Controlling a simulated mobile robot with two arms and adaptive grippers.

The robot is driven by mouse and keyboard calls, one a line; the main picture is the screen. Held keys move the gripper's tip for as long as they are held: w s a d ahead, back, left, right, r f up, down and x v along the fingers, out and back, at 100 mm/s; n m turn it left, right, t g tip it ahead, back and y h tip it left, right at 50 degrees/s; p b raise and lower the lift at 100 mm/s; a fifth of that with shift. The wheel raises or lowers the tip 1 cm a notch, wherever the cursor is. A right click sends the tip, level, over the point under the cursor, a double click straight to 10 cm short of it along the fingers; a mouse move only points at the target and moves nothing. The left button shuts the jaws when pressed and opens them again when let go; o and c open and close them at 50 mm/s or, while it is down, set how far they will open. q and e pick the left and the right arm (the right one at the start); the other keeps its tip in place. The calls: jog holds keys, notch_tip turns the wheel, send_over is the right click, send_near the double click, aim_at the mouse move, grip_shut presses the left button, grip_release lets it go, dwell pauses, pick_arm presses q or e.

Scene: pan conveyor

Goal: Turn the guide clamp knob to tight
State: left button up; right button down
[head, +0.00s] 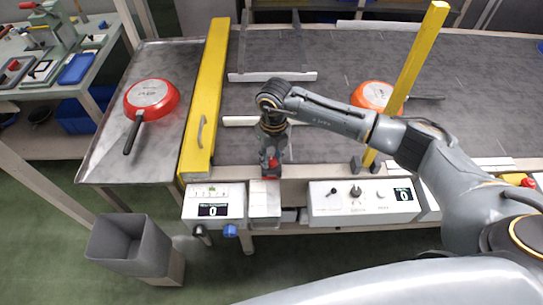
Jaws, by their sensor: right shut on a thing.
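My right gripper (270,168) points down at the front edge of the conveyor, just right of the yellow guide's near end. It is shut on a small red knob (271,176), which appears to be the guide clamp knob. The fingers hide most of the knob, and I cannot read how far it is turned. The yellow guide (206,100) with a grey handle stands along the left side of the conveyor. My left gripper is not in view.
Two control boxes, left (213,202) and right (363,203), sit along the front edge. A red pan (150,95) lies on the left metal table; another pan (371,96) is on the conveyor (330,60), behind my arm. A grey bin (130,246) stands front left.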

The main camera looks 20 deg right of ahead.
aim_at(273, 159)
jog(key=c, duration=1)
grip_release()
jog(key=r, duration=1.2)
jog(key=shift+d, duration=0.2)
